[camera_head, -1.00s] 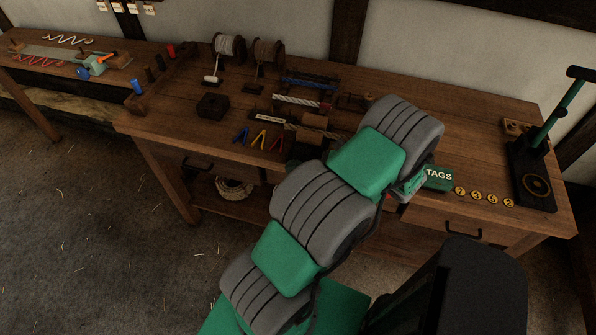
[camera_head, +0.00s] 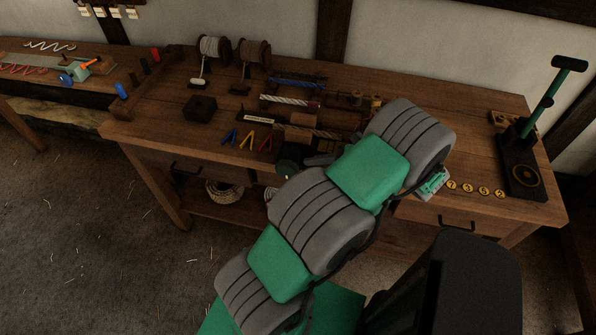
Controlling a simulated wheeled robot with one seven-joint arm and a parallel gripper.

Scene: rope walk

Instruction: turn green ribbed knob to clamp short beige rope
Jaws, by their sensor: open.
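A dark green round knob (camera_head: 287,168) shows at the front edge of the bench, left of my arm. Its ribs are too small to make out. A short beige twisted rope (camera_head: 316,132) lies on the bench behind it, by a brown wooden block (camera_head: 302,120). My gripper (camera_head: 318,160) shows only as a small grey part just right of the knob, open. The rest of it is hidden behind my green and grey arm. Whether it touches the knob I cannot tell.
Blue, yellow and red clips lie left of the knob. A white rope (camera_head: 290,101) and a blue rope (camera_head: 298,82) lie farther back. Numbered yellow discs (camera_head: 477,190) and a black lever press (camera_head: 522,165) stand right. Two spools stand at the back.

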